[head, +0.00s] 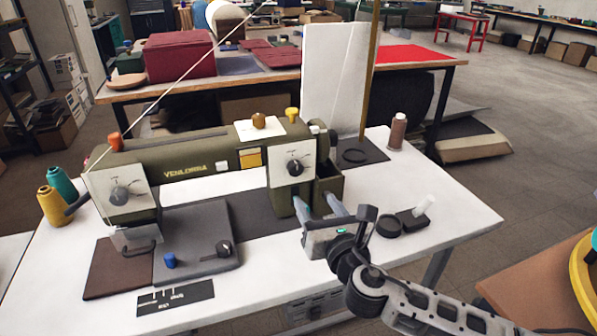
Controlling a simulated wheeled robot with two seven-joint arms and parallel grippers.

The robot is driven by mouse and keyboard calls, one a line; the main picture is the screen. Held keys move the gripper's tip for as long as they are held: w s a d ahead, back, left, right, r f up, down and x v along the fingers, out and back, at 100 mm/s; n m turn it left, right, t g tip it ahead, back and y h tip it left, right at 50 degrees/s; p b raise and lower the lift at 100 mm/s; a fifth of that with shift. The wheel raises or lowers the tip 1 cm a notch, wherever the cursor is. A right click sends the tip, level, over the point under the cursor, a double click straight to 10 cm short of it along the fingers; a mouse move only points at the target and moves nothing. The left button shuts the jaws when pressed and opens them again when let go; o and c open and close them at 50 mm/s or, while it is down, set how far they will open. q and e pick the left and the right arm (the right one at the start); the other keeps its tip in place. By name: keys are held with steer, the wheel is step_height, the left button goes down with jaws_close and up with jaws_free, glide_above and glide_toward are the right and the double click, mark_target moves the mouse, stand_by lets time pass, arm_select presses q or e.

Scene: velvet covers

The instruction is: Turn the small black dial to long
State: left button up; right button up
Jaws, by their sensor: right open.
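An olive-green sewing machine (190,160) stands on a white table. A black dial (294,167) with a pale pointer sits on the white panel at its right end; the markings are too small to read. A larger dark dial (121,195) sits on the white panel at its left end. My left gripper is not in view.
A black label plate (175,298) with tick marks lies at the front. A blue knob (169,260) is on the grey plate. A black ring (388,227), a small black-based bottle (415,217) and a brown spool (397,132) stand on the right.

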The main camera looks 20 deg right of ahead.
mark_target(297, 171)
steer(key=w, duration=1.1)
steer(key=shift+w+a, duration=0.25)
steer(key=shift+w, duration=0.15)
steer(key=shift+c, duration=0.3)
steer(key=c, duration=0.9)
